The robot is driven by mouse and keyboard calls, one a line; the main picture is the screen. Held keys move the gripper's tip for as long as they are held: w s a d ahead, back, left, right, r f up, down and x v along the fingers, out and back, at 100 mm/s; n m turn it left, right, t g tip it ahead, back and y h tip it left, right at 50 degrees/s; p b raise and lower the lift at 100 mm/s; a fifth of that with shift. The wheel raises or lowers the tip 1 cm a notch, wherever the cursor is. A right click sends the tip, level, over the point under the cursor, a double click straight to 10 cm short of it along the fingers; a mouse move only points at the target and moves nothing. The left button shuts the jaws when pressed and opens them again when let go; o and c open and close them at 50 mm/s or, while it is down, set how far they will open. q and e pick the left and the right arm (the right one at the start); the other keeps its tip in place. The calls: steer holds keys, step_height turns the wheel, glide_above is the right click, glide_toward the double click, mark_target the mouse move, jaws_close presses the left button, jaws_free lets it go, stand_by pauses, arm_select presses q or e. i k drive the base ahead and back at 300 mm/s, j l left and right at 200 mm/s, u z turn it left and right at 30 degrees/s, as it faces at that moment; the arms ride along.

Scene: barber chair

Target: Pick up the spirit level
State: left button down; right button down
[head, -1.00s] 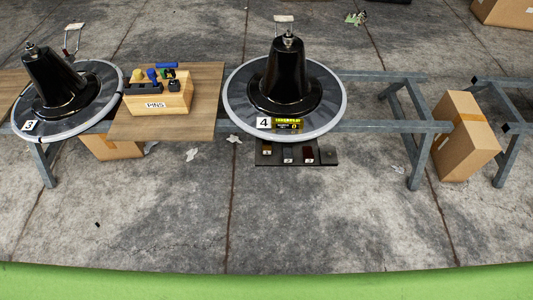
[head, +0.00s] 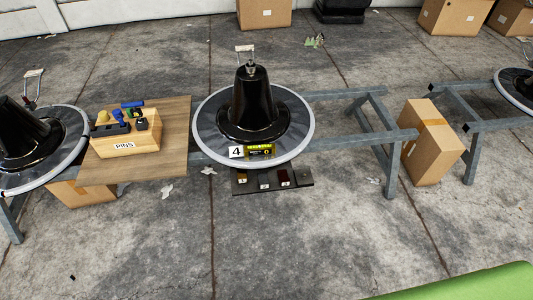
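I cannot clearly make out a spirit level. A small yellow-and-black block (head: 260,151) with print on it sits at the front rim of the middle round disc (head: 208,137), beside a white "4" tag (head: 236,152). I cannot tell whether this block is a level or a display. The disc carries a black cone-shaped chair base (head: 251,105). Neither of my grippers shows in the head view.
A wooden PINS box (head: 125,147) with coloured handled items stands on a wooden board (head: 176,125) at left. A dark tray (head: 300,177) sits below the disc. Metal frame legs (head: 385,160) and a carton (head: 432,143) stand at right.

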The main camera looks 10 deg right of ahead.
mark_target(265, 148)
steer(key=i+z, duration=0.4)
steer(key=i, duration=0.5)
